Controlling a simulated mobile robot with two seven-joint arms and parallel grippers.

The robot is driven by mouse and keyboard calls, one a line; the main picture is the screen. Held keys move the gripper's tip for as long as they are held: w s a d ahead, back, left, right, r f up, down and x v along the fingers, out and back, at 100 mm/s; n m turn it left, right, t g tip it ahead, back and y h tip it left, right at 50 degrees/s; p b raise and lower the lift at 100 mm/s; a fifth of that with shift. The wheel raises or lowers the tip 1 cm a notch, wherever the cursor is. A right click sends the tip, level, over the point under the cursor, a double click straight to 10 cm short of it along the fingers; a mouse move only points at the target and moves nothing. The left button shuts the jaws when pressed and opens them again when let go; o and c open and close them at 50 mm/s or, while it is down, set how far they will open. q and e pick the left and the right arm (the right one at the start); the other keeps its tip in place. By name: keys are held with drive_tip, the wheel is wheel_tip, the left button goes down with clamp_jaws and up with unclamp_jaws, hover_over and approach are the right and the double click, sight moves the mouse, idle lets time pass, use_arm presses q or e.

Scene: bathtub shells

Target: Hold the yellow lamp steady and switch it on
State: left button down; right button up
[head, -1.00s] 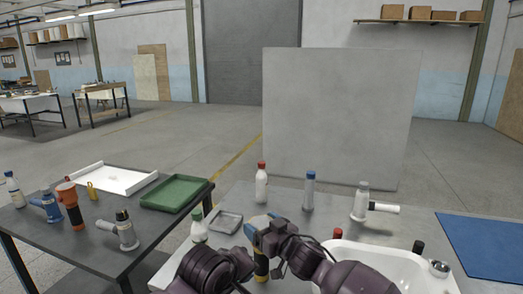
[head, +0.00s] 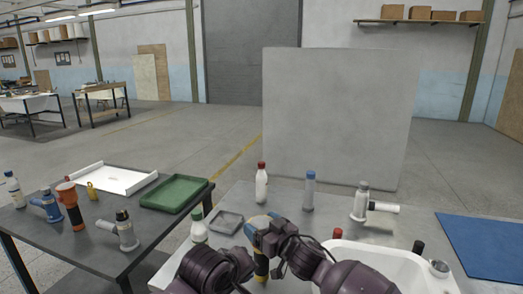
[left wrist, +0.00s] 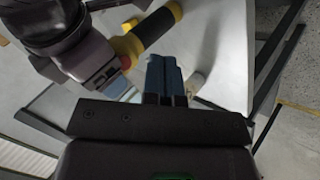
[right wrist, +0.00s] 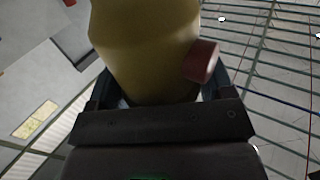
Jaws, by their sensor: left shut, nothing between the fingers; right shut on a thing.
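The yellow lamp (head: 261,266) is upright at the table's near side, partly hidden by my right gripper (head: 264,240), which is shut on its body. In the right wrist view the yellow body (right wrist: 145,45) fills the space between the fingers, and a red button (right wrist: 201,62) sticks out of its side. In the left wrist view the lamp (left wrist: 158,28) shows a yellow end and a dark grip, with a bit of red (left wrist: 125,62) beside my right gripper. My left gripper (left wrist: 165,62) is shut and empty, close to the lamp; contact cannot be told.
A green-capped bottle (head: 198,230) and small grey tray (head: 226,222) stand left of the lamp. A red-capped bottle (head: 261,186), a blue-capped bottle (head: 309,192) and a grey-white lamp (head: 361,204) stand behind. A white basin (head: 385,258) lies to the right.

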use_arm(q)
drive_tip(key=shift+f, duration=0.1)
idle(0.5)
drive_tip(key=shift+s+a+n+t+h, duration=0.3)
drive_tip(key=shift+s+n+h, duration=0.5)
drive_tip(key=shift+h, duration=0.3)
drive_tip(key=shift+s+a+n+t+h, duration=0.2)
drive_tip(key=shift+s+n+t+h, duration=0.1)
drive_tip(key=shift+s+n+h, duration=0.65)
drive_tip(key=shift+w, duration=0.15)
drive_tip(key=w+d, duration=0.2)
drive_tip(key=w, duration=0.6)
drive_tip(key=shift+w+d, duration=0.2)
drive_tip(key=shift+d, duration=0.2)
drive_tip(key=shift+w+m, duration=0.1)
drive_tip(key=shift+m, duration=0.15)
idle(0.6)
drive_tip(key=shift+w+d, duration=0.15)
drive_tip(key=shift+w, duration=0.15)
